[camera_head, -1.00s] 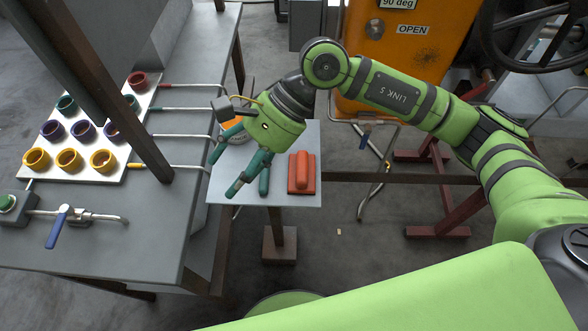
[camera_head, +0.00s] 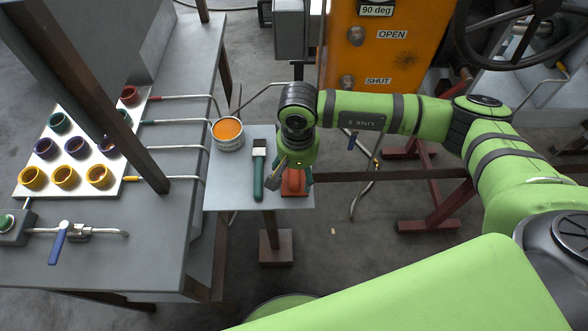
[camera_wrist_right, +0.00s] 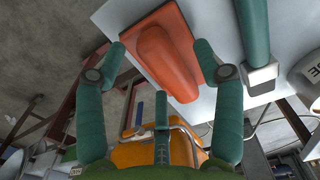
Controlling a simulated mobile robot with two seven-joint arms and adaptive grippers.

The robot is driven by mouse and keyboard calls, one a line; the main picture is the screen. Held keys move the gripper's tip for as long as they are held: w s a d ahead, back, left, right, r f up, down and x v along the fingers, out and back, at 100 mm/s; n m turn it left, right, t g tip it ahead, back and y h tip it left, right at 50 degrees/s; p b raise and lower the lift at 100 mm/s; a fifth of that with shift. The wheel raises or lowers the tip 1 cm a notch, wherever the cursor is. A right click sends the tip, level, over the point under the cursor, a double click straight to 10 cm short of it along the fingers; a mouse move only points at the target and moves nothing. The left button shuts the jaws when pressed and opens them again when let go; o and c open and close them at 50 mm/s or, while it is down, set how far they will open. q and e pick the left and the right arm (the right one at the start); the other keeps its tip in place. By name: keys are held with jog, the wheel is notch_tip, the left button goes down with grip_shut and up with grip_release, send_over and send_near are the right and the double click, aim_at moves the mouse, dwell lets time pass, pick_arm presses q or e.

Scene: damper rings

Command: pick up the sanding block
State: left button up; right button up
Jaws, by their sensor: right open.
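The sanding block (camera_head: 292,188) is orange-red with a raised rounded grip on a flat base. It lies on the small grey table (camera_head: 225,196), partly hidden by my right gripper in the head view. My right gripper (camera_head: 289,178) is over it with its green fingers spread. In the right wrist view the block (camera_wrist_right: 168,52) shows clearly between the fingertips, which are open on either side of its raised grip. I cannot tell whether any finger touches it. My left gripper is not in view.
A brush (camera_head: 259,172) with a green handle lies just left of the block. An open tin (camera_head: 228,142) with orange contents stands behind the brush. The bench at left holds a white board (camera_head: 82,143) of coloured rings. An orange panel (camera_head: 378,60) stands behind.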

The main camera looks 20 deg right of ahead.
aim_at(297, 172)
jog(key=c, duration=1.3)
jog(key=shift+w+r+b, duration=0.1)
jog(key=shift+r+b, duration=0.3)
jog(key=shift+r, duration=0.05)
notch_tip(297, 172, up, 3)
jog(key=shift+f+b, duration=0.1)
jog(key=shift+b, duration=0.75)
jog(key=shift+s+d+r+b, duration=0.6)
jog(key=shift+s+d+r, duration=0.6)
jog(key=shift+s+d, duration=0.2)
jog(key=shift+s+d+r+b, duration=0.6)
jog(key=shift+s+d+r, duration=0.65)
jog(key=shift+d, duration=0.25)
jog(key=shift+s+d+r+b, duration=0.6)
jog(key=shift+s+d+r, duration=0.55)
jog(key=shift+s+d, duration=0.25)
